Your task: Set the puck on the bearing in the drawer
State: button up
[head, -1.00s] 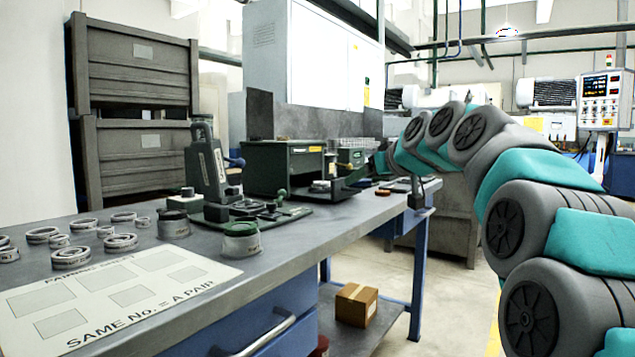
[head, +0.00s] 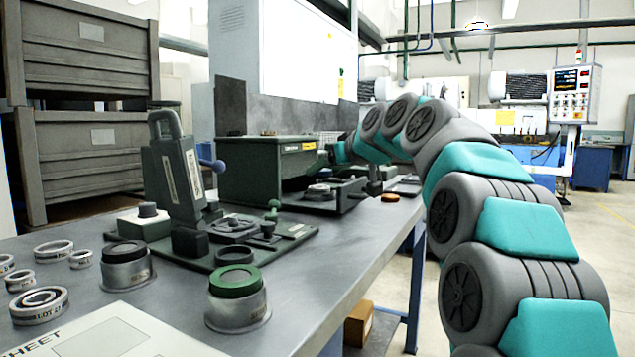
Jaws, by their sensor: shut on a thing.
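The green box (head: 262,168) stands on the bench with its low drawer (head: 345,197) pulled out toward the right. A pale ring-shaped bearing (head: 319,191) lies in the drawer. My arm reaches from the right to beside the box. My gripper (head: 374,183) hangs small and dark under the arm's far end, at the drawer's right end and apart from the bearing. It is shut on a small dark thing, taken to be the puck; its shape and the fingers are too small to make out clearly.
A lever press (head: 178,190) on a green plate stands left of the box. A green-topped cup (head: 238,297), a dark-topped cup (head: 126,266) and several loose rings (head: 40,304) are nearer. A brown disc (head: 390,197) lies right of the drawer. The front right bench top is clear.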

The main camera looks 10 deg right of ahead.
jog(key=p, duration=0.3)
send_over(325, 189)
jog(key=s, duration=0.3)
jog(key=shift+a+f, duration=0.2)
jog(key=shift+f, duration=0.3)
jog(key=shift+w+d+p, duration=0.15)
jog(key=shift+w+p, duration=0.85)
jog(key=shift+w, duration=0.25)
jog(key=shift+w+f, duration=0.15)
jog(key=shift+w, duration=0.15)
jog(key=shift+f, duration=0.2)
jog(key=shift+f+b, duration=0.4)
jog(key=shift+f, duration=1.2)
jog(key=shift+f, duration=0.15)
jog(key=o, duration=1.3)
jog(key=shift+r, duration=0.2)
